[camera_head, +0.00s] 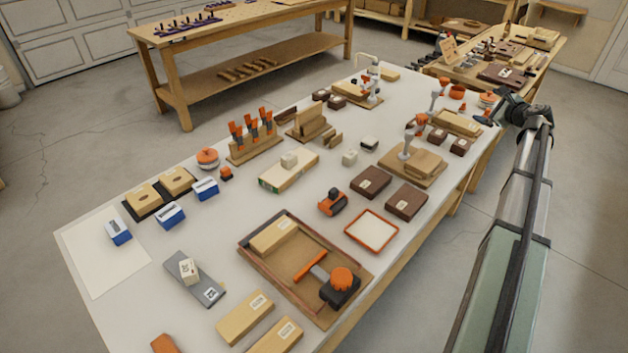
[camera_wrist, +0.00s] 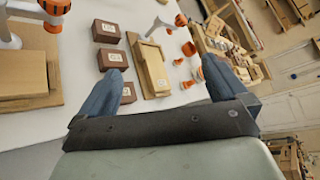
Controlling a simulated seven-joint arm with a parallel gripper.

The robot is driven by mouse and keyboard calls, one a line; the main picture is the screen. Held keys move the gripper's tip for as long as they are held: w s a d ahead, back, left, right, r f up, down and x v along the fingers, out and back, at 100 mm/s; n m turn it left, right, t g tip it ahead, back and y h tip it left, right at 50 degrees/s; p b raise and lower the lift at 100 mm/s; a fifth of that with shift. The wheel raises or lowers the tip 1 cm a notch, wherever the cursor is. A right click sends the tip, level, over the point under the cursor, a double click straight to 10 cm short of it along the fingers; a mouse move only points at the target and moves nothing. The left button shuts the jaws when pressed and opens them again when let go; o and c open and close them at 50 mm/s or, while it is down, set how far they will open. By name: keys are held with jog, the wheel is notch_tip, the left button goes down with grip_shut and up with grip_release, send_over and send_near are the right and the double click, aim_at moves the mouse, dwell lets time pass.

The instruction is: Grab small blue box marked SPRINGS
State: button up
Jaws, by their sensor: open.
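Three small blue boxes with white tops or labels are on the left part of the white table in the head view. One blue box (camera_head: 118,232) sits on the pale sheet, a second blue box (camera_head: 171,215) is to its right, and a third blue box (camera_head: 205,188) is farther right and back. Their lettering is too small to read, so I cannot tell which is SPRINGS. My gripper (camera_head: 490,108) is at the table's right edge, far from them. In the wrist view my gripper (camera_wrist: 164,62) is open and empty, with no blue box there.
Between are wooden blocks, a wooden tray (camera_head: 252,268), an orange-rimmed tray (camera_head: 348,232), dark brown boxes (camera_head: 371,182) and a rack with orange-handled tools (camera_head: 252,148). In the wrist view, brown boxes (camera_wrist: 107,31) and a wooden box (camera_wrist: 150,72) lie beyond my fingers.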

jog(key=w+a+n+g+y, duration=0.2)
jog(key=w+a, duration=0.3)
jog(key=a, duration=0.9)
jog(key=w+a+n+g+y, duration=0.2)
jog(key=w+a+y, duration=0.15)
jog(key=a, duration=0.95)
jog(key=a+f+n+g, duration=0.2)
jog(key=a+g, duration=0.1)
jog(key=a, duration=1.4)
jog(key=a+f+n+g, duration=0.2)
jog(key=a+g, duration=0.1)
jog(key=a, duration=1.5)
jog(key=s+a+f+n+g+h, duration=0.1)
jog(key=s+a, duration=0.2)
jog(key=a, duration=0.5)
jog(key=s+a+f+n+g+h, duration=0.1)
jog(key=s+a, duration=0.2)
jog(key=a, duration=0.4)
jog(key=n+g+h, duration=0.2)
jog(key=n+h, duration=0.3)
send_over(115, 227)
jog(key=f, duration=1)
jog(key=shift+w+d+f, duration=0.1)
jog(key=shift+w, duration=0.1)
jog(key=shift+s+f, duration=0.1)
jog(key=shift+f, duration=2.5)
jog(key=c, duration=1)
jog(key=shift+c, duration=0.2)
